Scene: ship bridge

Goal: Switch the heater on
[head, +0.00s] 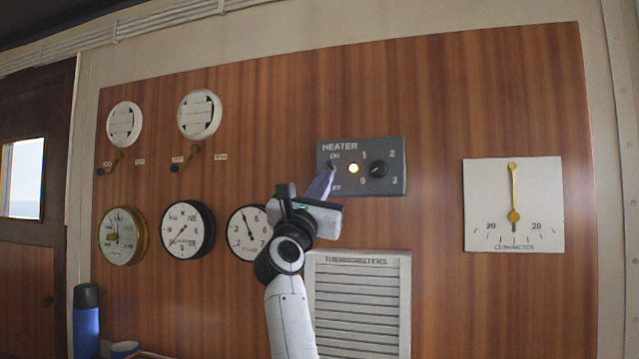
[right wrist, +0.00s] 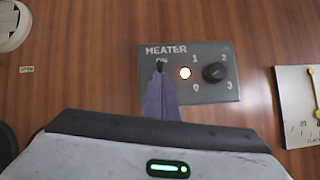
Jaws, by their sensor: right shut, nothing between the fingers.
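The grey heater panel (head: 393,152) is mounted on the wood wall, with "HEATER" printed at its top left. Its round indicator lamp (head: 353,168) is lit and glows warm; the lamp also shows lit in the right wrist view (right wrist: 185,73). A black dial knob (head: 378,169) sits right of the lamp, among the numbers 0 to 3. My right gripper (head: 329,170) is shut and empty, its fingertips at the left part of the panel by the ON mark. In the right wrist view a small dark switch tip (right wrist: 159,67) shows just above the fingertips; the fingers hide its lower part. My left gripper is not in view.
Below the panel is a white louvred vent (head: 360,300). Round gauges (head: 187,229) and two small levers (head: 186,160) are to the left. A white clinometer (head: 514,205) hangs to the right. A blue flask (head: 86,318) stands at bottom left.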

